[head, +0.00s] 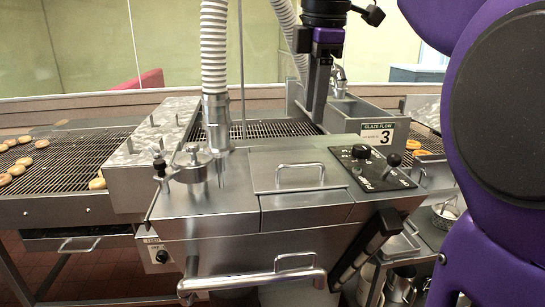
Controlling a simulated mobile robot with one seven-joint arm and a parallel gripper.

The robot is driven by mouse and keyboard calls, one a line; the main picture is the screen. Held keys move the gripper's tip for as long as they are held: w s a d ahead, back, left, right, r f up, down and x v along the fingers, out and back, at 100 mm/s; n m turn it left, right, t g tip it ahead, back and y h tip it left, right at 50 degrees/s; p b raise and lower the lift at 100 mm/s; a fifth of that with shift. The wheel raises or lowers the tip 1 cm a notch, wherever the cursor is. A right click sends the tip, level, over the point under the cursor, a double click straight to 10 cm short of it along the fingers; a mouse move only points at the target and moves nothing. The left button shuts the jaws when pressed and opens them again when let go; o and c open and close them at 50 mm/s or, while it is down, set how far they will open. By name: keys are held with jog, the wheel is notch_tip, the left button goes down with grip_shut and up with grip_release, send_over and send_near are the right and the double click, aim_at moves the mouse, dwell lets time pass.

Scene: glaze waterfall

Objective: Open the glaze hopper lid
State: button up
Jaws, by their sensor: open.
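The glaze hopper is a stainless steel box in the middle of the head view. Its flat lid (285,181), which I take to be the panel with a bar handle (299,167) on top, lies closed and flush with the top surface. My gripper (314,100), dark with a purple body, hangs fingers-down beyond the lid, up and to the right of the handle. It is open, holds nothing visible and is apart from the handle. The gap between its fingers is hard to see from this angle.
A black control panel (374,167) with knobs sits right of the lid. A ribbed hose (214,60) comes down left of it. A long front handle (252,280) juts out below. Donuts (18,169) lie on the left conveyor. A "GLAZE FLOW 3" box (366,118) stands behind.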

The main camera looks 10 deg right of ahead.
jog(key=b, duration=0.3)
send_over(306, 182)
notch_tip(306, 182, down, 10)
jog(key=shift+f, duration=0.25)
grip_shut()
dwell(1.0)
